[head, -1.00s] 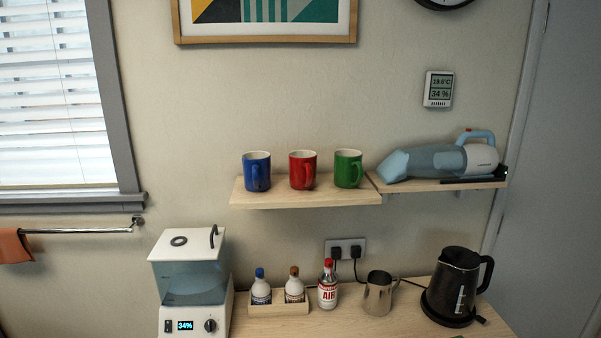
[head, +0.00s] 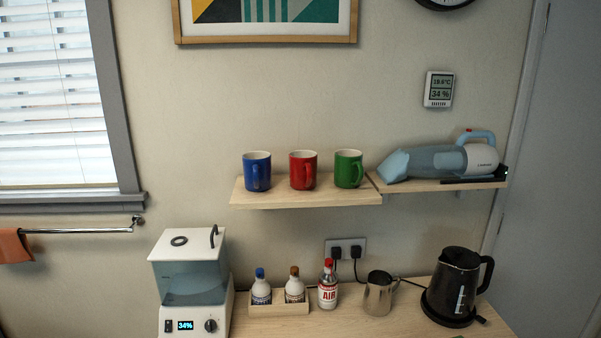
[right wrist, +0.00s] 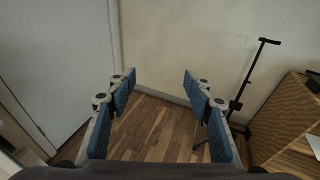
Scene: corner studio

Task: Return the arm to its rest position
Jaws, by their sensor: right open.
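My right gripper (right wrist: 157,85) shows in the right wrist view. Its two blue-padded fingers are spread apart with nothing between them, above a bare patch of wooden floor. Neither of my arms shows in the head view, and my left gripper is in no view.
The head view shows a wooden counter (head: 300,326) with a white machine (head: 185,320), bottles, a metal jug (head: 377,297) and a black kettle (head: 455,285). Mugs stand on a shelf (head: 300,199) above. The right wrist view shows a black stand (right wrist: 240,100) and a wooden cabinet (right wrist: 285,125).

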